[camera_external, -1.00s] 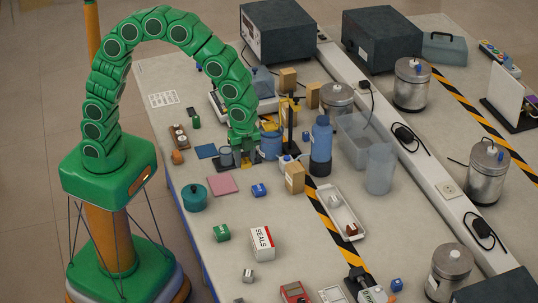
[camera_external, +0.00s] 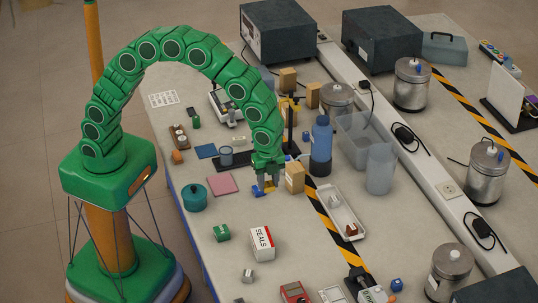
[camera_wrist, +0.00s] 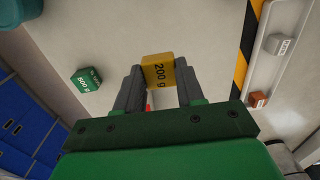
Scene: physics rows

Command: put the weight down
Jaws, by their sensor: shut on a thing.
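The yellow 200 g weight (camera_wrist: 158,70) is between the fingers of my gripper (camera_wrist: 158,88) in the wrist view. The gripper is shut on it, and its label faces the camera. In the external view my gripper (camera_external: 268,176) points down over the near-middle part of the table, with the yellow weight (camera_external: 270,186) small at its tips. I cannot tell whether the weight touches the table. A green 500 g weight (camera_wrist: 86,79) stands apart to the left in the wrist view; a green block (camera_external: 221,232) shows in the external view.
A blue block (camera_external: 257,193) is close beside my gripper, partly hidden. A cardboard box (camera_external: 294,178) stands just right of it. A pink pad (camera_external: 222,184) lies left, a SEALS box (camera_external: 263,243) nearer the camera, a white tray (camera_external: 341,211) right. Bare table lies between pad and SEALS box.

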